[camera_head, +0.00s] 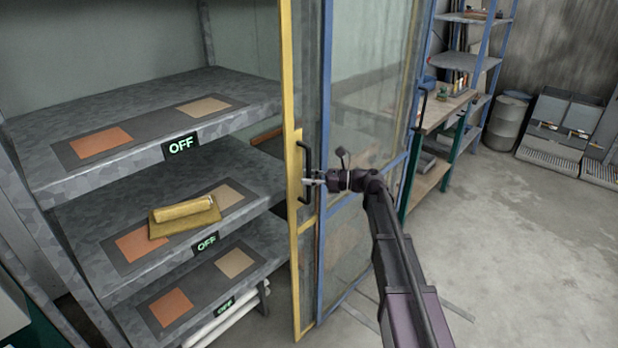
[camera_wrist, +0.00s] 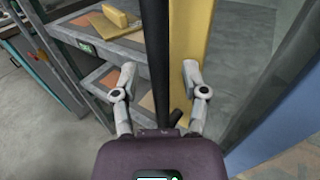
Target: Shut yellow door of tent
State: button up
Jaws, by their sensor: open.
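The yellow-framed door (camera_head: 290,120) of the tent stands open, seen nearly edge-on in the head view beside the blue frame. Its black handle (camera_head: 306,172) is a vertical bar on the yellow frame. My gripper (camera_head: 308,181) is at the handle. In the wrist view the two fingers of my gripper (camera_wrist: 158,80) are spread apart, with the black handle bar (camera_wrist: 155,60) and the yellow frame (camera_wrist: 190,50) between them in the picture. I cannot tell whether either finger touches the bar.
Grey shelves (camera_head: 150,110) with OFF signs stand behind the door on the left. A yellow-brown roll on a folded cloth (camera_head: 183,216) lies on the middle shelf. A blue rack (camera_head: 465,60), a workbench (camera_head: 440,115) and a barrel (camera_head: 507,120) stand behind. Floor on the right (camera_head: 520,240) is clear.

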grip_shut()
